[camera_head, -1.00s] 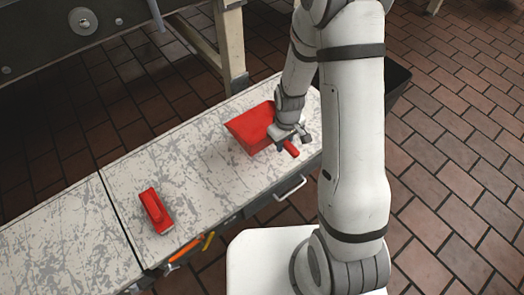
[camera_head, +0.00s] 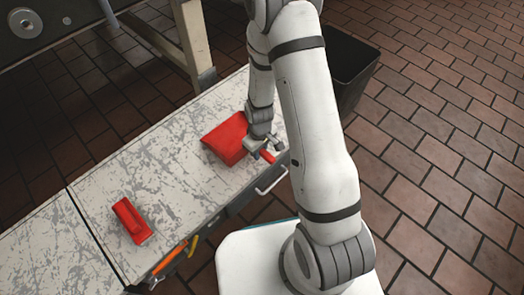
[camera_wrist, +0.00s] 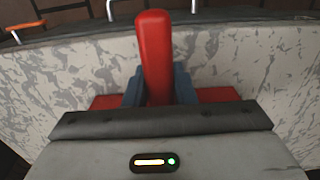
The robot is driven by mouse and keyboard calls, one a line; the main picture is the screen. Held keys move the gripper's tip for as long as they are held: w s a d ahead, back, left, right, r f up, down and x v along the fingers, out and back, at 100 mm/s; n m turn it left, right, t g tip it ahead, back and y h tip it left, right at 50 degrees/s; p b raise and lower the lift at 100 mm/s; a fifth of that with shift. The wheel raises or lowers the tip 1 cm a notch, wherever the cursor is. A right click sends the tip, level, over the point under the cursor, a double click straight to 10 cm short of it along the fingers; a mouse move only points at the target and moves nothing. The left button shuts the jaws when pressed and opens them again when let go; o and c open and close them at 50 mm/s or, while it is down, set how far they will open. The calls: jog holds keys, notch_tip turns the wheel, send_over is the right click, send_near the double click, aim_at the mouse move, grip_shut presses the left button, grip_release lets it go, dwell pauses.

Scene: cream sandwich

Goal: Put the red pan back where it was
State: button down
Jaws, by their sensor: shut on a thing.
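The red pan (camera_head: 224,139) is a dustpan at the right end of the scratched white bench (camera_head: 165,165) in the head view. My gripper (camera_head: 264,149) is shut on its handle (camera_head: 268,157). The pan body lies to the left of my gripper, on or just above the bench top; I cannot tell which. In the wrist view the red handle (camera_wrist: 155,55) stands between the two blue-grey fingers, and most of the pan body is hidden behind my gripper.
A red brush (camera_head: 131,222) lies on the bench further left. Orange and yellow-handled tools (camera_head: 170,260) hang at the bench's front edge, near a metal handle (camera_head: 272,180). A dark bin (camera_head: 348,68) stands on the tiled floor beyond my arm. The bench between brush and pan is clear.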

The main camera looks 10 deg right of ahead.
jog(key=c, duration=1.2)
grip_release()
jog(key=shift+f, duration=0.1)
jog(key=s+d+r+m+p, duration=0.1)
jog(key=s+r+m+p, duration=0.15)
jog(key=r, duration=1.05)
jog(key=s+d+r+m+p, duration=0.1)
jog(key=s+r+p, duration=0.2)
jog(key=r, duration=1.1)
jog(key=s+d+r+m+t, duration=0.1)
jog(key=s+d+r+m, duration=0.2)
jog(key=s+r, duration=0.5)
jog(key=shift+s+r, duration=0.25)
jog(key=shift+s, duration=0.3)
